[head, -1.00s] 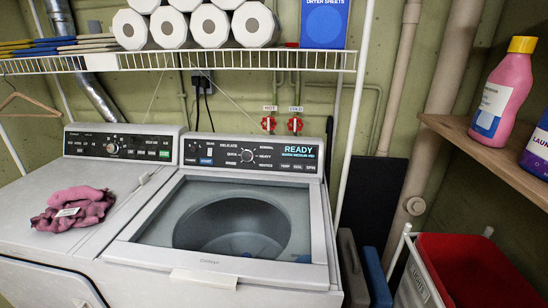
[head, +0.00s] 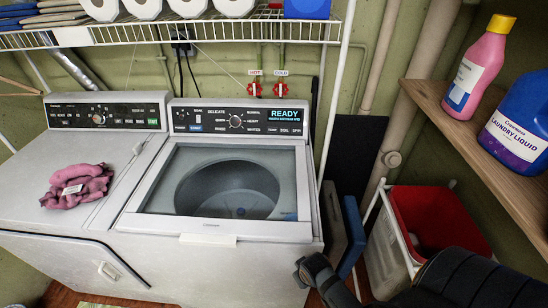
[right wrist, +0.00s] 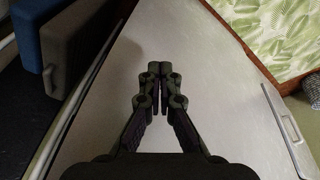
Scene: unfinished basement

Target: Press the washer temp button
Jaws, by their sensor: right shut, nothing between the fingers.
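The washer (head: 135,226) is the white top-loader on the right of the pair, its glass lid closed. Its black control panel (head: 215,117) has a dial and a lit display reading READY. A row of small buttons lies under the display, and the temp button (head: 271,132) appears to be the leftmost of them. My right gripper (head: 305,275) is low at the washer's front right corner, well below and in front of the panel. In the right wrist view its fingers (right wrist: 153,75) are together and empty, before a white panel. My left gripper is not in view.
The dryer (head: 50,218) stands left, with pink cloth (head: 78,185) on top. A wire shelf (head: 200,32) hangs above the panels. Blue and grey cases (head: 350,235) and a red-lined hamper (head: 440,215) stand right of the washer. A wooden shelf (head: 480,140) holds bottles.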

